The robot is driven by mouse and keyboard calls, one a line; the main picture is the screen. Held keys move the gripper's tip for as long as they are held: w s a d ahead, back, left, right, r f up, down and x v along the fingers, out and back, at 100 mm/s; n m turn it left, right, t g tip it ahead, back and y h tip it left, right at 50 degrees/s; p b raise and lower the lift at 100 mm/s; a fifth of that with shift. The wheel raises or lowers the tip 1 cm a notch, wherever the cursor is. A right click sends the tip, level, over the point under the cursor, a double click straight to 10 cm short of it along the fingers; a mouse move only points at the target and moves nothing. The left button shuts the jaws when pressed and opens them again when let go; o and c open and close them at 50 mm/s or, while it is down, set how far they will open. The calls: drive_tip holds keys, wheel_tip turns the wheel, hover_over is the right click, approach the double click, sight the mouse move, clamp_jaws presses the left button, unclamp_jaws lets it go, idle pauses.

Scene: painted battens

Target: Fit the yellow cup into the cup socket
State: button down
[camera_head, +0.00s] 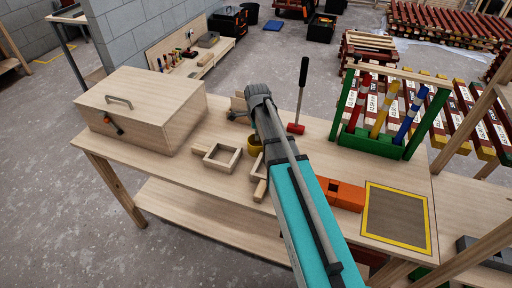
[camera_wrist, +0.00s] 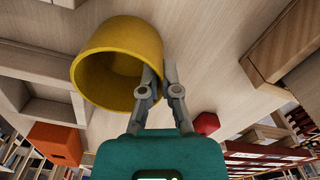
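The yellow cup (camera_wrist: 121,39) fills the upper left of the wrist view, its open mouth facing my gripper (camera_wrist: 160,72). One finger is inside the mouth and the other is outside, with the cup wall pinched between them. In the head view the cup (camera_head: 256,149) is mostly hidden behind my arm. I cannot tell whether it touches the bench. A square wooden frame (camera_head: 234,164) lies on the bench just left of the cup; it may be the cup socket. Wooden frame walls (camera_wrist: 52,108) also show left of the cup in the wrist view.
A wooden box (camera_head: 140,103) stands at the bench's left end. A red-headed mallet (camera_head: 296,128) stands behind my arm. A green rack (camera_head: 372,142) with several coloured handles stands to the right, near an orange block (camera_head: 346,195) and a yellow-edged grey panel (camera_head: 397,217).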

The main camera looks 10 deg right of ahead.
sight(257, 144)
drive_tip(key=shift+r, duration=0.15)
wheel_tip(257, 144, up, 10)
drive_tip(key=p, duration=1)
drive_tip(key=shift+s, duration=0.1)
idle(1.3)
